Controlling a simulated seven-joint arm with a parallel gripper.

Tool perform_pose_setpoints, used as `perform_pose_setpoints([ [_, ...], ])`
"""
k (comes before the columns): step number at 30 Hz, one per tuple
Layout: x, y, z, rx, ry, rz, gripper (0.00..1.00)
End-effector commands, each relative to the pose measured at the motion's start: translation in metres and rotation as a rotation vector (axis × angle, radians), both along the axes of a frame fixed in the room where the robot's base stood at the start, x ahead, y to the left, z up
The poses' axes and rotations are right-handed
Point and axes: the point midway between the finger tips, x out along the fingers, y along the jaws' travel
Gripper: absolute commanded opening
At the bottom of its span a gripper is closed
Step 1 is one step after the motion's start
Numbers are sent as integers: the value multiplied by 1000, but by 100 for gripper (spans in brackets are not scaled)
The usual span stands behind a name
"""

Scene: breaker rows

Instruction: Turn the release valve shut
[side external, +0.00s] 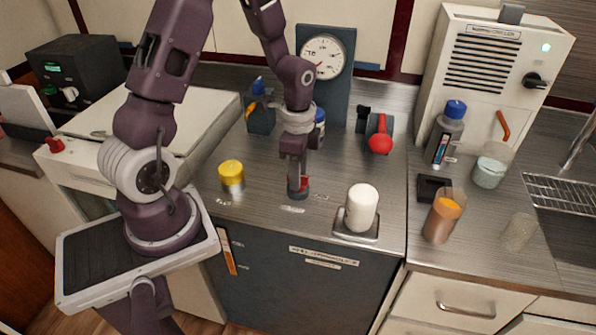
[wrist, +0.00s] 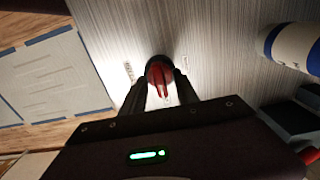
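A small red valve handle (side external: 303,182) stands on a dark round base (side external: 298,193) on the steel counter, near its front edge. In the wrist view the red handle (wrist: 161,76) is a narrow bar on a dark round body. My gripper (side external: 298,178) points straight down over it. In the wrist view its two dark fingers (wrist: 161,88) are apart, one on each side of the red bar, with light counter showing between. Contact with the handle cannot be made out. Small labels (wrist: 128,71) beside the valve are unreadable.
A yellow-capped jar (side external: 231,178) stands left of the valve and a white cylinder (side external: 361,208) on a scale to the right. Behind are a red-ended lever (side external: 380,141), a dial gauge (side external: 323,57) and a blue-and-white bottle (wrist: 293,45). The counter around the valve is clear.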

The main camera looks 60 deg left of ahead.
Motion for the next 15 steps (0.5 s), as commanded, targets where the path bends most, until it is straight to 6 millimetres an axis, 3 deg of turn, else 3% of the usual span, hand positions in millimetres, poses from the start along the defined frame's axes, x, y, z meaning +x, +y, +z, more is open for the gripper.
perform_pose_setpoints([
  [1, 0, 0, 0, 0, 0, 0, 28],
  [6, 0, 0, 0, 0, 0, 0, 0],
  [15, 0, 0, 1, 0, 0, 14, 0],
])
